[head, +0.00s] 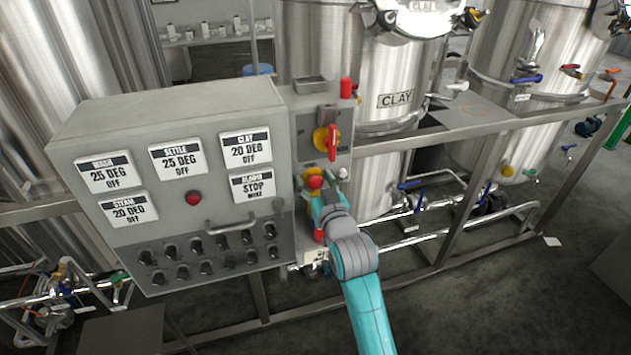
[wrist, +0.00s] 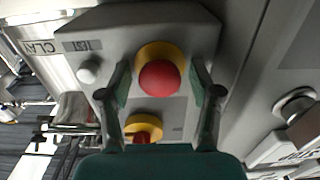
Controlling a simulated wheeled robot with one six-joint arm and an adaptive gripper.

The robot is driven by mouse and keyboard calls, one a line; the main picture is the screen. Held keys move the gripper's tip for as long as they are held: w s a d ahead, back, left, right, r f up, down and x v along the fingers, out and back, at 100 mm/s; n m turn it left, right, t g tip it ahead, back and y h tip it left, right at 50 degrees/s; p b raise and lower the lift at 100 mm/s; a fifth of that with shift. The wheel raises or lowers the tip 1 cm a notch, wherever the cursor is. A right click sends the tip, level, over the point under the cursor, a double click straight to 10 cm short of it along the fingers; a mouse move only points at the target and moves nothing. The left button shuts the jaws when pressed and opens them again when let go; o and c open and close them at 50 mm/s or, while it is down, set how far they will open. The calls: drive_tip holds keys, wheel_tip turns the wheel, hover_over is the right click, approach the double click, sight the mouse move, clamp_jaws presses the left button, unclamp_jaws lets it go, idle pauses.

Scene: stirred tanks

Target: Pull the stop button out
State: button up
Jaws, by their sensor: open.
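The stop button (wrist: 159,78) is a round red mushroom head on a yellow collar (wrist: 160,54), on a small grey box. In the head view the stop button (head: 315,182) shows just beyond my gripper (head: 318,194), partly covered by it. In the wrist view my gripper (wrist: 161,84) is open, with one dark finger on each side of the red head. Small gaps show between the fingers and the head. I cannot tell how deep the fingertips reach along the button or whether the button is pressed in.
The large grey control cabinet (head: 165,235) with display panels, knobs and a handle stands left. Steel tanks (head: 375,80) and frame rails stand behind.

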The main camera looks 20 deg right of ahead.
clamp_jaws()
drive_tip(key=shift+s, duration=0.55)
unclamp_jaws()
drive_tip(key=s, duration=1.2)
